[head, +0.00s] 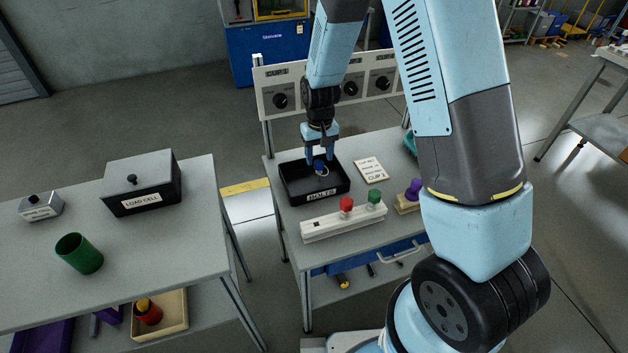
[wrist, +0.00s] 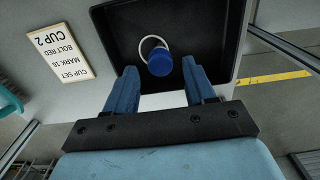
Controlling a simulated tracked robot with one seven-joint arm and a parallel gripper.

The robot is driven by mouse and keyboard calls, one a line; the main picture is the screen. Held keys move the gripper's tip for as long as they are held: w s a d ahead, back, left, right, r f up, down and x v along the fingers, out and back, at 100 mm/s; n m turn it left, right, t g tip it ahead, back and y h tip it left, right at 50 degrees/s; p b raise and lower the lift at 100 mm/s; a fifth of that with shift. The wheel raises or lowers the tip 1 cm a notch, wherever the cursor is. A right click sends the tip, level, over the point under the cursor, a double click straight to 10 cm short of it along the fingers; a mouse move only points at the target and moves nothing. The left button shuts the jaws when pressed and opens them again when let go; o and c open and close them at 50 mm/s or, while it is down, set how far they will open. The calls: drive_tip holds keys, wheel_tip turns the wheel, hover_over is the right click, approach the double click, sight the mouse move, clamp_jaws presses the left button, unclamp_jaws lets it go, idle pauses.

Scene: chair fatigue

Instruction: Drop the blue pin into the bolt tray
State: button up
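The blue pin (head: 319,167) is inside the black bolt tray (head: 337,192), over the tray's dark floor with a pale ring beside it. It also shows in the wrist view (wrist: 160,64); whether it rests on the floor is hard to tell. My gripper (head: 321,157) is above the tray, pointing down. In the wrist view its blue fingers are spread, with gaps on both sides of the pin's round head. The tray's wall (wrist: 112,50) also shows there.
A white rack (head: 325,228) with a red pin (head: 346,204) and a green pin (head: 374,197) stands in front of the tray. A cup card (head: 371,170) lies right. A purple pin (head: 414,188) stands farther right. A gauge panel (head: 290,92) rises behind.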

drive_tip(key=shift+o, duration=0.5)
wheel_tip(320, 180, up, 14)
drive_tip(key=shift+f, duration=0.15)
idle(0.6)
drive_tip(key=s+d+r+m+t, duration=0.1)
drive_tip(key=s+d+r, duration=0.45)
drive_tip(key=r, duration=0.25)
drive_tip(key=s+d+r+m+t, duration=0.1)
drive_tip(key=s+d+r+t, duration=0.1)
drive_tip(key=s+d+r, duration=0.5)
drive_tip(key=s+d+r+t, duration=0.1)
drive_tip(key=s+d+r, duration=0.1)
drive_tip(key=s, duration=0.2)
drive_tip(key=s+d+r, duration=0.1)
drive_tip(key=s+r, duration=0.1)
drive_tip(key=s, duration=0.2)
drive_tip(key=s+d+r+m+t, duration=0.1)
drive_tip(key=s+d+r, duration=0.1)
drive_tip(key=s, duration=0.3)
drive_tip(key=shift+d+r+t, duration=0.3)
drive_tip(key=shift+r, duration=0.25)
